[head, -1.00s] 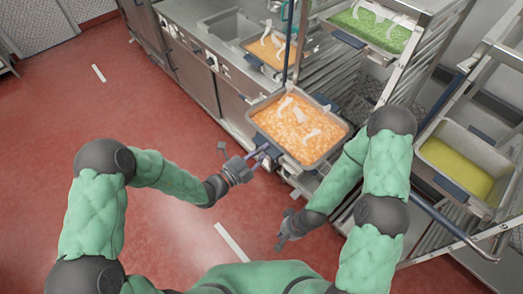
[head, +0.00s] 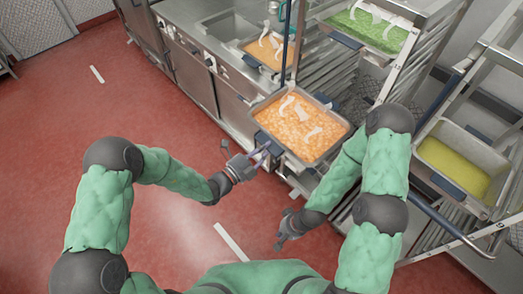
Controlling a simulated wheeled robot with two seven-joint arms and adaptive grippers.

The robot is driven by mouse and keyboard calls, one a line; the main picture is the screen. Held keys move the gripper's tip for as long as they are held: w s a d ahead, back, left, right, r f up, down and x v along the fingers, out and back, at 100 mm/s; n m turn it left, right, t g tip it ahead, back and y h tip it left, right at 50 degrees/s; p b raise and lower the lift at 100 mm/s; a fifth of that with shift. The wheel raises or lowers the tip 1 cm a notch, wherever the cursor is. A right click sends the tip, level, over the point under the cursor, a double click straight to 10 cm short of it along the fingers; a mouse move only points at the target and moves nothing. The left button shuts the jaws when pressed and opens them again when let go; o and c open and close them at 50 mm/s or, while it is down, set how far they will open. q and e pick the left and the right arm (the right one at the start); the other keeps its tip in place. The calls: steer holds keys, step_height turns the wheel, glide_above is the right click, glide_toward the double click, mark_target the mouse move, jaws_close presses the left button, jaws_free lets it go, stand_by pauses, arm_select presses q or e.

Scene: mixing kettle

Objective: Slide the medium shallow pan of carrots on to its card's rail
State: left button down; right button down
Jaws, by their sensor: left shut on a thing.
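A shallow steel pan of orange carrots (head: 340,132) with white pieces on top is at the front of the rack, right of the counter, roughly level. A blue handle (head: 268,144) is on its near left side. My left gripper (head: 262,156) is at this handle and shut on it; its fingertips are partly hidden. My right gripper (head: 281,232) is low and apart from the pan, empty; its finger opening is too small to judge. The card and the rails beside the pan cannot be made out clearly.
Another orange-filled pan (head: 260,60) is on the steel counter (head: 185,15). A pan of green food (head: 362,29) is high on the rack (head: 415,42). A yellow-green-filled pan (head: 455,168) is on the right rack. Red floor (head: 120,115) is open at left.

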mark_target(274, 141)
arm_select(q)
steer(key=shift+x, duration=4.75)
steer(key=shift+w+r, duration=0.1)
steer(key=shift+b+x, duration=0.6)
steer(key=shift+x, duration=2.15)
steer(key=shift+b+x, duration=0.7)
steer(key=shift+x, duration=1.85)
